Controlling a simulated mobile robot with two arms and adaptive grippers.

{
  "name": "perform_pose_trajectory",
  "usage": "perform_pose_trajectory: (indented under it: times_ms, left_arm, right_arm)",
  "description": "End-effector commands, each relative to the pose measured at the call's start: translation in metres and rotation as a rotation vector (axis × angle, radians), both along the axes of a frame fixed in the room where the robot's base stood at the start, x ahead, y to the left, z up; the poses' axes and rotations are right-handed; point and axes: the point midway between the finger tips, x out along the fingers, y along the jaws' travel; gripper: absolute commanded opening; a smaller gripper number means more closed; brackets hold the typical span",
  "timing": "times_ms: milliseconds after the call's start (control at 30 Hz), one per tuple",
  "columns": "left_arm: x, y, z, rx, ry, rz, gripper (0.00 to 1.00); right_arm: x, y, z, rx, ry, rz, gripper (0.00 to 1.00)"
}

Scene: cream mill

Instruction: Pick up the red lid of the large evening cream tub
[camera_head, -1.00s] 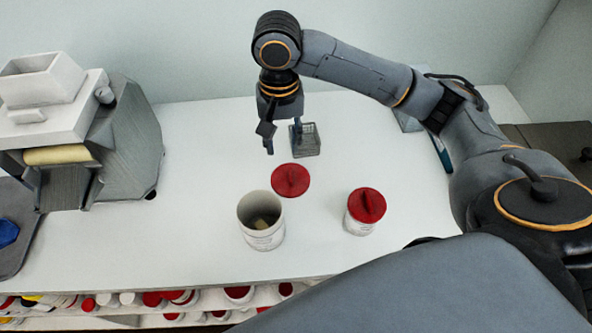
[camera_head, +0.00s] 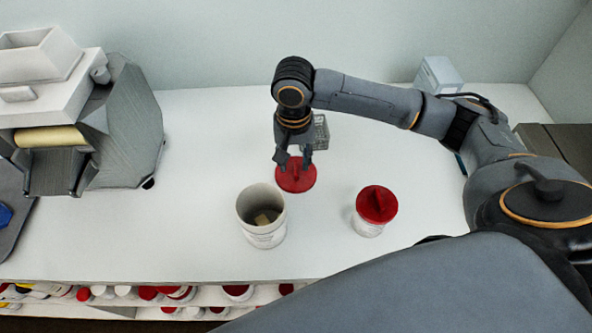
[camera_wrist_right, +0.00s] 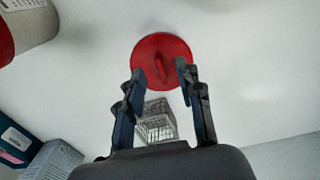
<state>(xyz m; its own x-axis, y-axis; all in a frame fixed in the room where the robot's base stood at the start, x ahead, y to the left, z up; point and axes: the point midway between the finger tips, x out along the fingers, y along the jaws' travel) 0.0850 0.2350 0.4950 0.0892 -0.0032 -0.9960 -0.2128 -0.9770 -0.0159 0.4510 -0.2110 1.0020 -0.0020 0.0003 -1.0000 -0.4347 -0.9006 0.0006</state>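The red lid (camera_head: 296,178) is a flat red disc with a raised grip bar and lies on the white table behind the open tub. The large white tub (camera_head: 262,222) stands open with pale pieces inside. My right gripper (camera_head: 293,163) points down at the lid, its fingertips close above it. In the right wrist view the lid (camera_wrist_right: 162,58) lies past the fingertips, with the grip bar between the open fingers (camera_wrist_right: 162,80). I cannot tell whether the fingers touch the lid. My left gripper is not in view.
A smaller white tub with a red lid (camera_head: 376,206) stands to the right. A small wire basket (camera_head: 321,132) is behind my right gripper. A grey machine (camera_head: 120,125) stands at the left. A box (camera_head: 438,76) is at the back right.

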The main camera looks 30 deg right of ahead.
Motion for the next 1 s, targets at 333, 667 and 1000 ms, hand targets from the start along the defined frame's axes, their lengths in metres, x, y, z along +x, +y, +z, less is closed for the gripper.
perform_pose_trajectory:
  times_ms: [333,667,1000]
  left_arm:
    - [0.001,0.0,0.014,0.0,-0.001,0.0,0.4]
    - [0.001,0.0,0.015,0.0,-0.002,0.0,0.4]
    - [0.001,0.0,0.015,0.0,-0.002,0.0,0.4]
  right_arm:
    - [0.003,-0.008,-0.038,-0.001,0.003,-0.002,0.36]
    - [0.004,-0.007,-0.055,0.0,-0.002,0.001,0.36]
    - [0.004,-0.007,-0.055,0.0,-0.002,0.0,0.0]
